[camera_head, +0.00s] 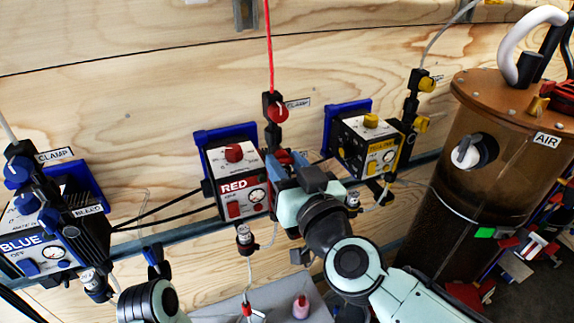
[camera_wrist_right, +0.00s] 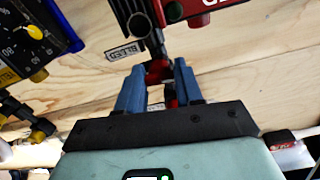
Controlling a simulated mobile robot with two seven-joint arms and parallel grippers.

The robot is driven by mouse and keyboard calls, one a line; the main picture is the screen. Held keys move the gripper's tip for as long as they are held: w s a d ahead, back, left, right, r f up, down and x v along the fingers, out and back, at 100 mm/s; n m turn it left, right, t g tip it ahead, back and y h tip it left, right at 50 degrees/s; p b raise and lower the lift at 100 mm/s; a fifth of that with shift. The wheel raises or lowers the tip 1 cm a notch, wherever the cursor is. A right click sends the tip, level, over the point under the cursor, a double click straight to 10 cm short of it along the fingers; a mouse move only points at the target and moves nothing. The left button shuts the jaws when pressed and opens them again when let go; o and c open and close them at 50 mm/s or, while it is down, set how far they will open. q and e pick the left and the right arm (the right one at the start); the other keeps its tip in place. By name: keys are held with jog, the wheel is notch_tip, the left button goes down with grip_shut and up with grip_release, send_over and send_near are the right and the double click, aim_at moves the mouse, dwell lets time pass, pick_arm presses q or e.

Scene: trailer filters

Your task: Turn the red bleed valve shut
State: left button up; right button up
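The RED box (camera_head: 238,180) is on the wooden wall in the middle. The red bleed valve (camera_wrist_right: 158,72) is in the wrist view beside the BLEED label (camera_wrist_right: 124,50); in the head view its red part (camera_head: 283,156) shows just right of the RED box, partly hidden by my gripper. My right gripper (camera_head: 287,164) is at the valve. In the wrist view its two blue fingers (camera_wrist_right: 159,72) are apart, one on each side of the red valve; whether they press on it is unclear. A blue-tipped part of my left gripper (camera_head: 154,258) shows low at left, away from the valve.
The BLUE box (camera_head: 40,255) is at left and the yellow box (camera_head: 368,145) is right of my right gripper. A red clamp knob (camera_head: 276,108) on a red hose is above the valve. A brown AIR tank (camera_head: 455,170) stands at right. A grey tray (camera_head: 280,302) is below.

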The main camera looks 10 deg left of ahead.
jog(key=shift+m, duration=0.7)
jog(key=o, duration=1)
jog(key=shift+o, duration=0.2)
jog(key=shift+s, duration=0.1)
jog(key=p+v, duration=0.1)
jog(key=v, duration=1.2)
jog(key=shift+p, duration=0.35)
jog(key=shift+d, duration=0.15)
